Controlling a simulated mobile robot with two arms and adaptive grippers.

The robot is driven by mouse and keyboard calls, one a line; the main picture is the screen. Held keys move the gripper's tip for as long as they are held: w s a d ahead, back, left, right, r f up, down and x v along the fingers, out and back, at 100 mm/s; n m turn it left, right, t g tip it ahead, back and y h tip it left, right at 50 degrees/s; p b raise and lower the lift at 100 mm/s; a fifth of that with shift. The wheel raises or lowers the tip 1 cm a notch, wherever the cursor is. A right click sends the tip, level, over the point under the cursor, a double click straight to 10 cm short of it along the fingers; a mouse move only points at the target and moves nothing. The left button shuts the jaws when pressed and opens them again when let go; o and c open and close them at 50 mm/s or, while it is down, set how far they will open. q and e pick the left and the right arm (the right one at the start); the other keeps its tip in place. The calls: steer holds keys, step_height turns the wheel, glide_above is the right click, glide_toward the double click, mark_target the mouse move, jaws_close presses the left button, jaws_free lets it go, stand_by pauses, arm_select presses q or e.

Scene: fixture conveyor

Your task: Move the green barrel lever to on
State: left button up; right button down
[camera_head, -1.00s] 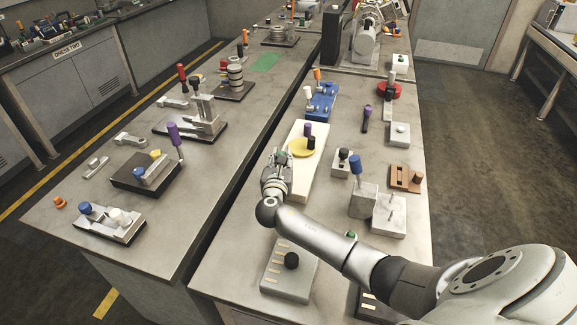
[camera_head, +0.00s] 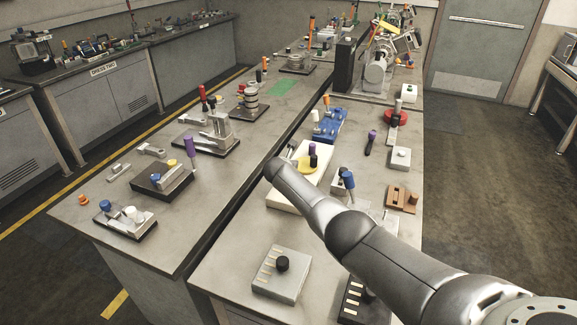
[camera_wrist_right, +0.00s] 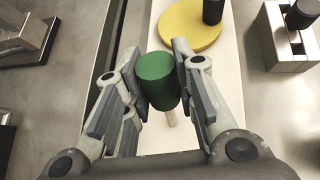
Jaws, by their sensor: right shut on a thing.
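The green barrel (camera_wrist_right: 157,80) of the lever is between the two fingers of my right gripper (camera_wrist_right: 159,64) in the right wrist view, and the gripper is shut on it. A pale stem (camera_wrist_right: 172,118) shows just below the barrel. They are over a long white base (camera_wrist_right: 242,62), which also shows in the head view (camera_head: 284,198). In the head view my own forearm covers most of the gripper and the green barrel. On or off marks are not visible. My left gripper is not in view.
A yellow disc (camera_wrist_right: 188,25) with a black knob (camera_wrist_right: 212,10) stands on the white base beyond the barrel. A grey block with a dark knob (camera_wrist_right: 301,14) is at the right. A gap runs along the left between the benches. A grey slotted box (camera_head: 281,274) stands nearer.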

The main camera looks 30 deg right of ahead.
steer(key=shift+w+d+g, duration=0.2)
steer(key=shift+d+g, duration=0.05)
steer(key=shift+g, duration=0.05)
steer(key=shift+y+p, duration=0.3)
steer(key=shift+y, duration=0.1)
steer(key=shift+f, duration=0.1)
steer(key=c, duration=1.2)
jaws_free()
steer(key=shift+w+d+f, duration=0.1)
steer(key=shift+o, duration=0.2)
steer(key=shift+r, duration=0.25)
steer(key=shift+s+a+r, duration=0.3)
steer(key=shift+s, duration=0.1)
steer(key=v, duration=1)
steer(key=shift+s+r, duration=0.15)
steer(key=shift+r, duration=0.05)
